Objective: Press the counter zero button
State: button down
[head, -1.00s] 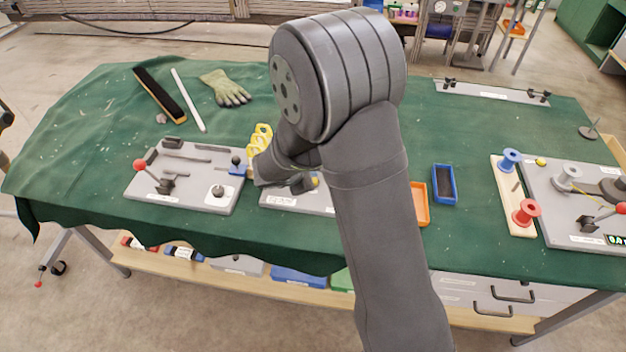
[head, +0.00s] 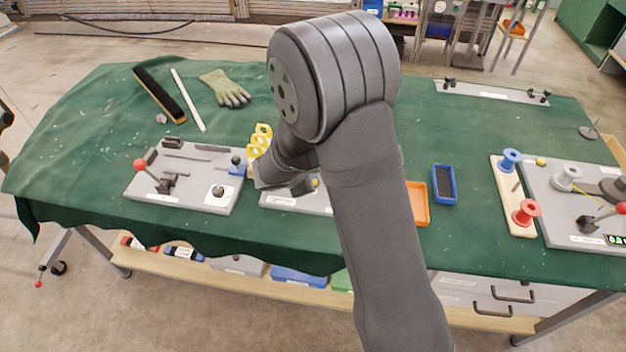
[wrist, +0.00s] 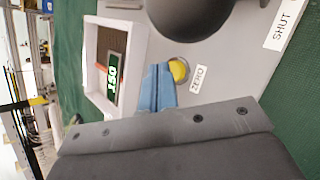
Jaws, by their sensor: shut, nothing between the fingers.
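In the wrist view a round yellow button (wrist: 180,70) sits on a grey plate beside a label reading ZERO (wrist: 199,79). A counter display (wrist: 114,72) with light digits stands in a white frame to the left of it. My gripper (wrist: 168,80) shows as blue fingers, shut and empty, with the tips right beside the button and overlapping its left edge. I cannot tell whether they touch it. In the head view my arm bends down over the middle plate (head: 290,204) and hides most of it. A small yellow spot shows there near my wrist.
A dark rounded part (wrist: 190,18) stands close beyond the button. In the head view a plate with a red-knobbed lever (head: 140,165) lies left of my wrist, and yellow pieces (head: 260,140) stand behind. Orange (head: 418,216) and blue (head: 444,196) trays lie to the right.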

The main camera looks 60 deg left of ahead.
jog(key=shift+f, duration=0.45)
dwell(0.4)
dwell(0.3)
jog(key=shift+r, duration=0.85)
jog(key=shift+r, duration=2.55)
jog(key=shift+f, duration=0.1)
jog(key=shift+r, duration=2)
